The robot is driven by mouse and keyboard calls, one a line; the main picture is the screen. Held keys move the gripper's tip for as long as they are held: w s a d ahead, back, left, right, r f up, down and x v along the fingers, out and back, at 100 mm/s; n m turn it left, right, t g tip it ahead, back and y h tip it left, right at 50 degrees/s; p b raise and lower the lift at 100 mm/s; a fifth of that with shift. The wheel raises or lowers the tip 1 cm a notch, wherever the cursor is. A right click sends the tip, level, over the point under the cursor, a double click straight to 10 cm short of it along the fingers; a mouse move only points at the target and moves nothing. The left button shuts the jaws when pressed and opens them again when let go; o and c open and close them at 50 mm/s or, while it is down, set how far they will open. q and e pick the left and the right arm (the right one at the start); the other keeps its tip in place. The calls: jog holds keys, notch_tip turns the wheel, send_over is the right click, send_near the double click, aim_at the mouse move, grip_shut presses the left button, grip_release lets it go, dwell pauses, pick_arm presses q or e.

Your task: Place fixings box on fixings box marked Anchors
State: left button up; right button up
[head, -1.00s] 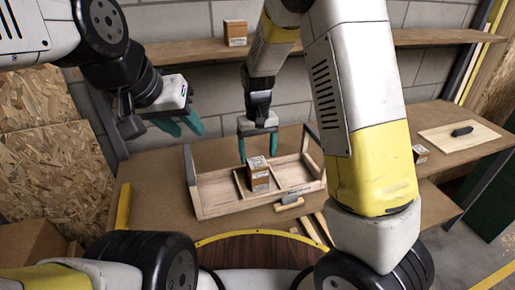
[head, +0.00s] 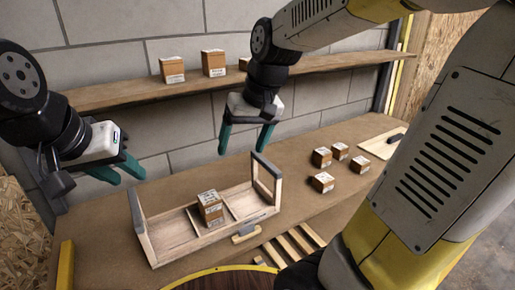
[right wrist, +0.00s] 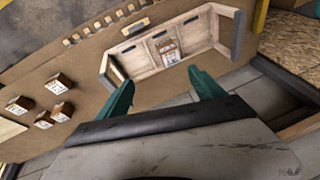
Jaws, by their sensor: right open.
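A brown fixings box (head: 210,210) with a white label stands in the middle compartment of a wooden tote (head: 160,244). Several similar boxes stand on the bench to the right, including a front one (head: 322,183), a left one (head: 321,158) and a right one (head: 359,165). The labels are too small to read, so I cannot tell which says Anchors. My right gripper (head: 246,139) is open and empty, raised above and behind the tote. The right wrist view shows the tote's box (right wrist: 168,53) beyond its fingers. My left gripper (head: 122,172) is open and empty, left of the tote.
On the wall shelf (head: 130,93) stand a left box (head: 172,70), a middle box (head: 213,63) and one partly hidden behind my right arm. A pale board (head: 376,147) with a dark handle lies at the bench's right. Slatted wood lies before the tote. Bench between tote and boxes is clear.

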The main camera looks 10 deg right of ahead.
jog(key=s+d+r+m+t, duration=0.1)
jog(key=s+d+r+t, duration=0.1)
jog(key=s, duration=0.7)
jog(key=shift+s+d+r+t, duration=0.25)
jog(key=shift+d+t, duration=0.35)
jog(key=shift+d, duration=0.6)
